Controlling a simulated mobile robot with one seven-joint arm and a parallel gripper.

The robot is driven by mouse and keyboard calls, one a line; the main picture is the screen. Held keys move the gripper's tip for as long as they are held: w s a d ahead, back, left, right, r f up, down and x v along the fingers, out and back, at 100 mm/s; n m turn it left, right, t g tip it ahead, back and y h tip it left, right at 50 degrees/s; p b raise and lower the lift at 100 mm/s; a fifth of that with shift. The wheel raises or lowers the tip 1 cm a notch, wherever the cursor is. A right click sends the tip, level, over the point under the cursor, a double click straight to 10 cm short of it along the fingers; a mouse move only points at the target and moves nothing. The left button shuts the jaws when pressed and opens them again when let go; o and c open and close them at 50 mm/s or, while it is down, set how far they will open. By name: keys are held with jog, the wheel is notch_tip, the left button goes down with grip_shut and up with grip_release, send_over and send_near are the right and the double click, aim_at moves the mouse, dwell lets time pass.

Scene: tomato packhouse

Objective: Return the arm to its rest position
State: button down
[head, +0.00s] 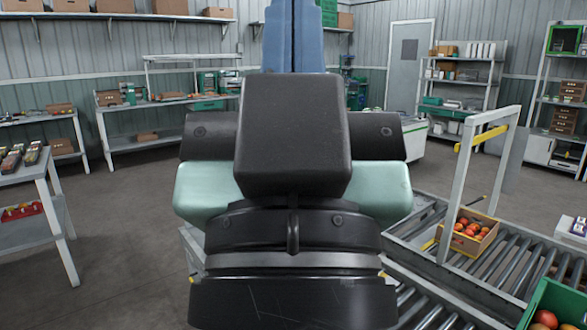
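My own arm (293,140) fills the middle of the head view. Its black and pale green links stand close in front of the camera, with a blue part rising behind them to the top edge. My gripper cannot be made out in this view, so its fingers and anything in them are not seen. The arm hides the middle of the room and part of the conveyor behind it.
A roller conveyor (509,267) runs along the right, carrying a cardboard box of tomatoes (462,250) under a grey frame with a yellow bar (482,138). A green crate (540,298) is at lower right. A table (42,165) stands left. Open floor (125,225) lies at left.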

notch_tip(320, 180, up, 16)
jog(key=p, duration=1.3)
jog(key=shift+p, duration=0.35)
jog(key=shift+s, duration=0.15)
